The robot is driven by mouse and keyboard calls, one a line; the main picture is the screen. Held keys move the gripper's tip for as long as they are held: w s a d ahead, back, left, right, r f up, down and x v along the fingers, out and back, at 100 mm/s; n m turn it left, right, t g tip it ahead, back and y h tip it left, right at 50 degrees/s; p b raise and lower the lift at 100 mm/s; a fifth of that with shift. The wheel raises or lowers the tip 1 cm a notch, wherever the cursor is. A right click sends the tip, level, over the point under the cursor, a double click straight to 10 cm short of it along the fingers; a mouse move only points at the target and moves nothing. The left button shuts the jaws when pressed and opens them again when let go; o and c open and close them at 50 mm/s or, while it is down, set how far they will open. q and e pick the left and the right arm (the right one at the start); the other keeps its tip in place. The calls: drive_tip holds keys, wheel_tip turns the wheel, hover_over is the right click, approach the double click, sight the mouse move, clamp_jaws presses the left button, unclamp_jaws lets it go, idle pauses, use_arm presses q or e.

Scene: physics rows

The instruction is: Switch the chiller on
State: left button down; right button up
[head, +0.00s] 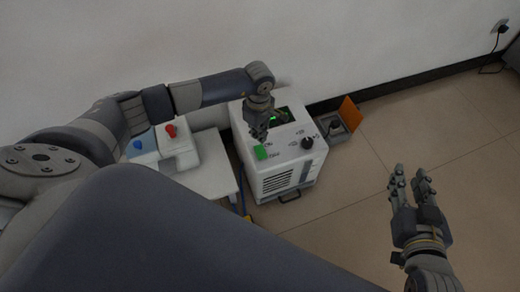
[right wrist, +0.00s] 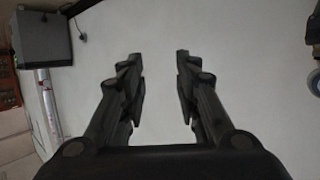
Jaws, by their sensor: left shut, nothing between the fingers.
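The chiller (head: 277,176) is a white box on the floor against the wall in the head view, with a vent grille on its front. Its top carries a lit green switch (head: 261,152), a black knob (head: 307,143) and a dark recess with a small green display (head: 283,115). My left gripper (head: 259,136) points down over the top, shut and empty, its fingertips right by the green switch; I cannot tell whether they touch it. My right gripper (head: 411,172) is open and empty over the floor at the right; its fingers also show apart in the right wrist view (right wrist: 161,55).
Left of the chiller stands a white table (head: 215,172) with a white box bearing a red knob (head: 170,131) and a blue knob. Right of it is a grey floor box (head: 340,122) with an orange lid (head: 350,113). A wall socket (head: 501,27) is far right.

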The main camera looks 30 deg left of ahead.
use_arm(q)
drive_tip(key=shift+r+p, duration=0.35)
drive_tip(key=shift+r, duration=0.2)
use_arm(e)
drive_tip(key=shift+s+d+f+g+h, duration=0.25)
drive_tip(key=shift+s+f+g, duration=0.3)
drive_tip(key=shift+f, duration=0.3)
drive_tip(key=shift+s+d+f+g+h, duration=0.15)
drive_tip(key=shift+s+d+f+g, duration=0.1)
drive_tip(key=shift+s+f+g, duration=0.4)
drive_tip(key=shift+w+f, duration=0.15)
drive_tip(key=shift+w, duration=0.05)
